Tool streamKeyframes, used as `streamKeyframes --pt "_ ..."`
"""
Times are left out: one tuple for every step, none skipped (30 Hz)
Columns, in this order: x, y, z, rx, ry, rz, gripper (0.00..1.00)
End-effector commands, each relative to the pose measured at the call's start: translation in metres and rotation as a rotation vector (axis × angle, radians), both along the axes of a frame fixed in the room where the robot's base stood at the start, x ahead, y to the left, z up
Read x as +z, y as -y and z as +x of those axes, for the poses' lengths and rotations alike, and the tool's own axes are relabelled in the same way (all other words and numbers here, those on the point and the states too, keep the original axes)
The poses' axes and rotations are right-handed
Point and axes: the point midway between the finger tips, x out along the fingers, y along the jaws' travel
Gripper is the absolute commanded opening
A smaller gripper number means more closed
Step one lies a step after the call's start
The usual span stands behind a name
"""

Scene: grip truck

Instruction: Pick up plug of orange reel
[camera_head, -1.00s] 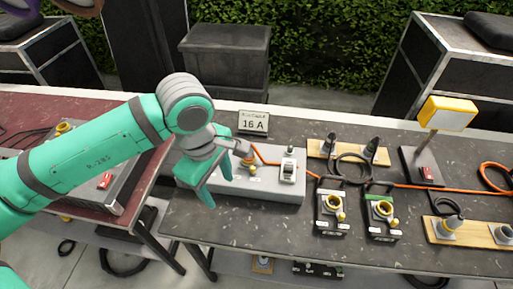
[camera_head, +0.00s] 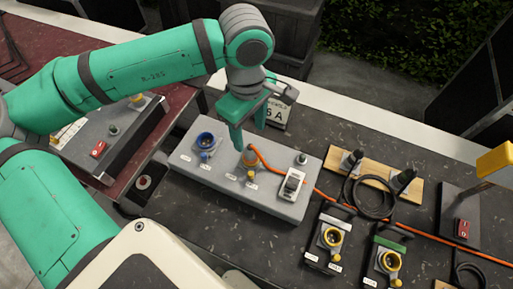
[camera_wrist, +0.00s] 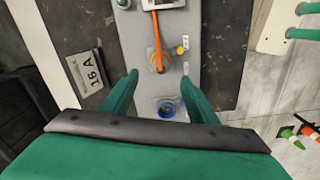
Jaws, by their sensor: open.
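An orange cable (camera_head: 330,195) ends in a plug (camera_head: 250,157) seated at a socket on the grey distribution box (camera_head: 210,175). In the wrist view the plug (camera_wrist: 159,62) sits just beyond the fingertips, with its orange cable running away to the top. My gripper (camera_head: 249,138) is open and empty, directly above and behind the plug in the head view. In the wrist view my gripper (camera_wrist: 159,85) has its two green fingers spread apart over the box. The orange reel itself is not in view; the cable leaves at the right edge.
A blue socket (camera_head: 205,141) is left of the plug, and a white-fronted switch (camera_head: 292,184) is to its right.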

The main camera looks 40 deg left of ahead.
Motion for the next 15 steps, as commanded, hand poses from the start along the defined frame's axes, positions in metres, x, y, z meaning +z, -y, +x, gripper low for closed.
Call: streamKeyframes --pt "-0.008 0.000 -0.001 -0.001 -0.002 -0.001 0.54" --pt "-0.013 0.000 -0.001 -0.001 -0.002 -0.001 0.54" --pt "-0.019 0.001 -0.001 -0.001 -0.001 -0.002 0.54" --pt "-0.023 0.001 -0.001 0.000 -0.002 -0.002 0.54" --pt "-0.027 0.000 0.000 0.000 -0.002 -0.001 0.54" --pt "-0.032 0.000 0.000 0.000 -0.001 -0.001 0.54" --pt "-0.036 0.001 0.000 0.000 -0.002 -0.002 0.54" --pt "-0.038 0.001 0.000 -0.001 -0.001 -0.002 0.54" --pt "-0.041 0.001 0.000 -0.001 0.000 -0.001 0.54" --pt "-0.042 0.001 0.000 -0.002 0.000 0.000 0.54" --pt "-0.044 0.001 0.000 -0.002 0.000 0.000 0.54" --pt "-0.046 0.001 0.000 -0.002 -0.001 0.000 0.54" --pt "-0.047 0.001 -0.001 -0.001 -0.001 0.000 0.54" --pt "-0.050 0.000 -0.001 0.000 -0.002 -0.001 0.54" --pt "-0.054 0.000 -0.001 0.002 -0.001 -0.001 0.54"
